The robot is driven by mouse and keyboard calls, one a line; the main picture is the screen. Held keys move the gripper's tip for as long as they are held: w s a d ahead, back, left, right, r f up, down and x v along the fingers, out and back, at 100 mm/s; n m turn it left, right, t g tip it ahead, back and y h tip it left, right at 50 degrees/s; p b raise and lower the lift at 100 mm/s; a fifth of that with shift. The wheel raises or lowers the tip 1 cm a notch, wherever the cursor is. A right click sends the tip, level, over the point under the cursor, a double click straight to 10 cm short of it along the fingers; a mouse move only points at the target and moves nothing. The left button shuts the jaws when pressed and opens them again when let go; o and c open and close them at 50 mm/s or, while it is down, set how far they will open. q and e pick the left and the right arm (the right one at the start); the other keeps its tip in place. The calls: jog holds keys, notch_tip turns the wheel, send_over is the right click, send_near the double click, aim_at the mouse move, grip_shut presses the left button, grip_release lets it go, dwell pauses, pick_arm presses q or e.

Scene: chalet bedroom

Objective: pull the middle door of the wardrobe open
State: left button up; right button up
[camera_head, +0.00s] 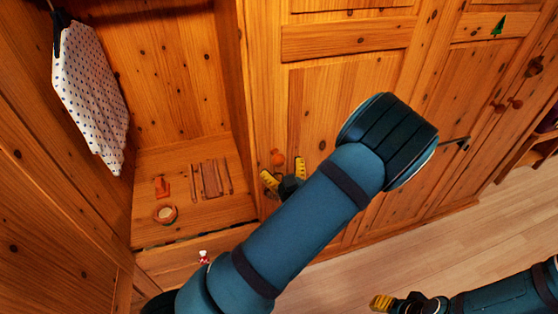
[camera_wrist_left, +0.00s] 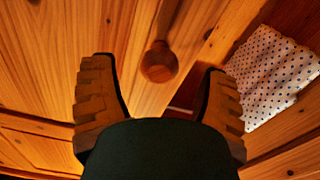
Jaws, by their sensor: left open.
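The wooden wardrobe's middle door (camera_head: 340,95) is a panelled pine door that looks closed, with my left arm crossing in front of it. Its round wooden knob (camera_head: 277,157) is near its left edge. My left gripper (camera_head: 284,173) is open, with yellow fingertips just below the knob in the head view. In the left wrist view the knob (camera_wrist_left: 158,62) shows between the two open fingers, near their tips. I see no contact with it. My right gripper (camera_head: 382,302) is low at the bottom right, away from the wardrobe; its opening is unclear.
Left of the door is an open compartment with a hanging dotted cloth (camera_head: 90,95), a small bowl (camera_head: 165,213) and wooden pieces (camera_head: 210,178). More door knobs (camera_head: 515,103) and a dark metal handle (camera_head: 460,142) are at the right. The wooden floor (camera_head: 400,255) in front is mostly clear.

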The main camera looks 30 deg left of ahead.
aim_at(281, 165)
pick_arm(q)
jog(key=shift+x, duration=1.6)
grip_shut()
jog(key=shift+s+d, duration=0.1)
jog(key=shift+d, duration=0.05)
